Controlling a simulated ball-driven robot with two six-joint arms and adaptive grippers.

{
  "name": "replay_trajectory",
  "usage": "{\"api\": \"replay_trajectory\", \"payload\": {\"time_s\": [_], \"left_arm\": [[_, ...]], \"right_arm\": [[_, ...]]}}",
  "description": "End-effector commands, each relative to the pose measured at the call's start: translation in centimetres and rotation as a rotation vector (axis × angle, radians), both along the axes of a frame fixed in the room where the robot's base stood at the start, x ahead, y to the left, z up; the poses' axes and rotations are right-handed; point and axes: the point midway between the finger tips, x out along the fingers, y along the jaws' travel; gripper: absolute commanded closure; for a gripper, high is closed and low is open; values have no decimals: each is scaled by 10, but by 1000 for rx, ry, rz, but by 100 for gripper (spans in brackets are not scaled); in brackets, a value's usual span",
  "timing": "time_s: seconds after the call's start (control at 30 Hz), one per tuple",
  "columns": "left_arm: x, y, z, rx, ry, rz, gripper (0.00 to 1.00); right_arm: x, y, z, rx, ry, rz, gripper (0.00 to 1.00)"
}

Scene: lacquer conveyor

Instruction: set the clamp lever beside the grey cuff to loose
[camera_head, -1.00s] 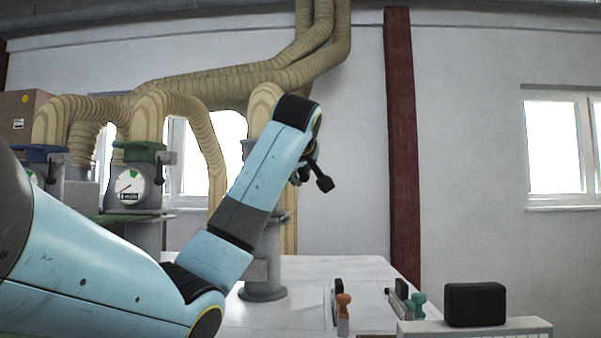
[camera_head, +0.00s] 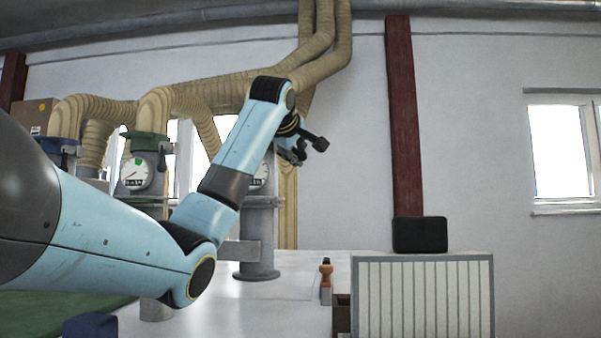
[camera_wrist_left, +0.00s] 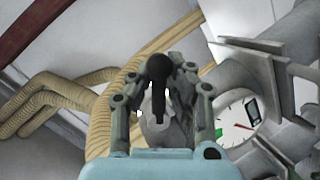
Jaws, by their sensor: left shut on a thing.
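My left gripper (camera_head: 296,146) is at the grey duct post, on its right side. It is shut on the clamp lever (camera_head: 319,144), whose dark knob sticks out to the right and slightly up. In the left wrist view the dark lever knob (camera_wrist_left: 158,68) rises between the two fingers. A gauge (camera_wrist_left: 240,118) on the grey housing (camera_wrist_left: 243,75) is beside them. In the head view my arm covers most of the grey cuff and part of its gauge (camera_head: 261,173). My right gripper is not in view.
A green cuff (camera_head: 148,142) with a gauge (camera_head: 136,173) stands left of my forearm, with a blue cuff (camera_head: 58,145) beyond. A black box (camera_head: 420,235) sits on a ribbed white unit (camera_head: 423,298) at the right. An orange-handled clamp (camera_head: 326,280) is on the white table (camera_head: 210,312).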

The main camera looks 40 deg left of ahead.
Motion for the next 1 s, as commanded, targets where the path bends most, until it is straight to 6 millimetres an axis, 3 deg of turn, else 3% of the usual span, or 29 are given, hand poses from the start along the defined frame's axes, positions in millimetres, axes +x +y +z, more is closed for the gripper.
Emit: {"api": "replay_trajectory", "payload": {"time_s": [0.1, 0.4, 0.7, 1.0], "left_arm": [[1, -2, 0, -80, -72, -3, 100], [4, -6, 10, -253, -216, -2, 100], [5, -7, 18, -349, -296, -3, 100], [5, -7, 21, -373, -317, -3, 100]], "right_arm": [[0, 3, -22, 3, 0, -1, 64], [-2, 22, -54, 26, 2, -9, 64], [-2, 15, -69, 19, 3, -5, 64], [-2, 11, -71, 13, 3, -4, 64]]}}
